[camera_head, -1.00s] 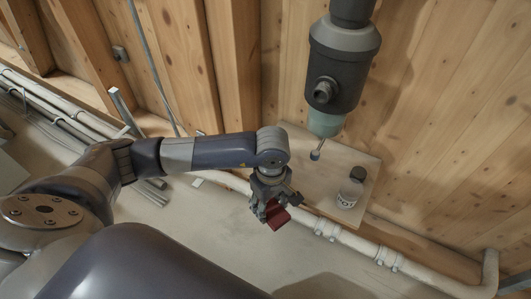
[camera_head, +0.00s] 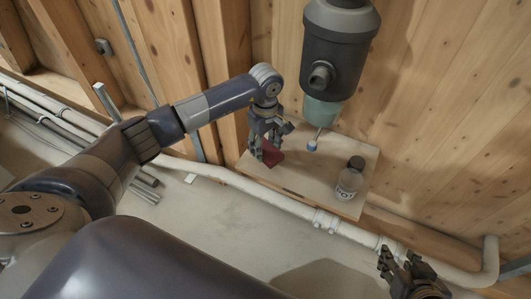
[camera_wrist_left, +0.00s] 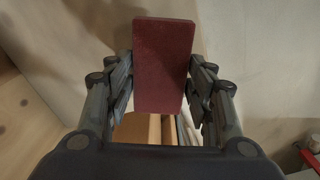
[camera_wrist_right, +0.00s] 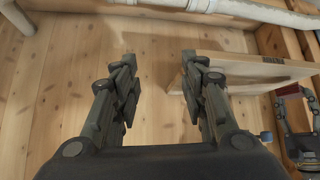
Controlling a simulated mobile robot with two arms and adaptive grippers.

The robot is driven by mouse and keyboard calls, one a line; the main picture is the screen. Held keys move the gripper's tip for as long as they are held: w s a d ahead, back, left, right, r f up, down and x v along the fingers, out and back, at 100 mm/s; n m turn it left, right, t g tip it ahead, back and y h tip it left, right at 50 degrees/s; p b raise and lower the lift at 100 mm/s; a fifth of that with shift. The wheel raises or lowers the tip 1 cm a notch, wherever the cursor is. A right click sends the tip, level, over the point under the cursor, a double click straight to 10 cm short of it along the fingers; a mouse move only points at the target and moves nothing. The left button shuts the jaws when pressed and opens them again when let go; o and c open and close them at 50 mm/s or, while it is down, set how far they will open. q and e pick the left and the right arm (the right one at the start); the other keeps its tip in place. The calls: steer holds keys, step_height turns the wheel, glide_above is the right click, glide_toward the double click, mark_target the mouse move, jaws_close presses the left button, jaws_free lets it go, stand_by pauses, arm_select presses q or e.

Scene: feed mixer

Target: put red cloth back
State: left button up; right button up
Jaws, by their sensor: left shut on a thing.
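The red cloth (camera_head: 273,156) looks like a stiff, dark red folded block. My left gripper (camera_head: 266,147) is shut on it at the left end of the wooden shelf board. In the left wrist view the cloth (camera_wrist_left: 165,65) stands between the two fingers. Whether the cloth touches the board, I cannot tell. My right gripper (camera_head: 400,268) is at the lower right, in front of the white pipe, away from the board. In the right wrist view its fingers (camera_wrist_right: 160,80) are apart with nothing between them.
The shelf board (camera_head: 345,207) carries a labelled bottle with a dark cap (camera_head: 350,179) at its right. A grey mixer with a greenish outlet (camera_head: 322,110) hangs above it, with a thin rod and blue tip (camera_head: 312,145) below. A white pipe (camera_head: 225,175) runs along the board's front.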

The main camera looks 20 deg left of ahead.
mark_target(265, 148)
arm_select(q)
step_height(265, 148, down, 3)
steer(key=shift+f+b, duration=0.1)
steer(key=shift+b, duration=0.4)
steer(key=shift+f, duration=0.1)
arm_select(e)
steer(key=shift+w+a+r+t+y, duration=0.15)
steer(key=shift+w+a+r+t, duration=0.1)
steer(key=shift+w+r+t, duration=0.35)
steer(key=shift+w+a+r+t+y, duration=0.1)
steer(key=shift+w+a+r+t, duration=0.25)
steer(key=shift+w+r, duration=0.3)
steer(key=shift+w+a+r+t+y, duration=0.2)
steer(key=shift+w+r+t, duration=0.25)
steer(key=shift+w, duration=0.35)
arm_select(q)
steer(key=shift+f, duration=0.1)
steer(key=o, duration=0.9)
steer(key=shift+o, duration=0.2)
arm_select(e)
steer(key=shift+w+r, duration=0.15)
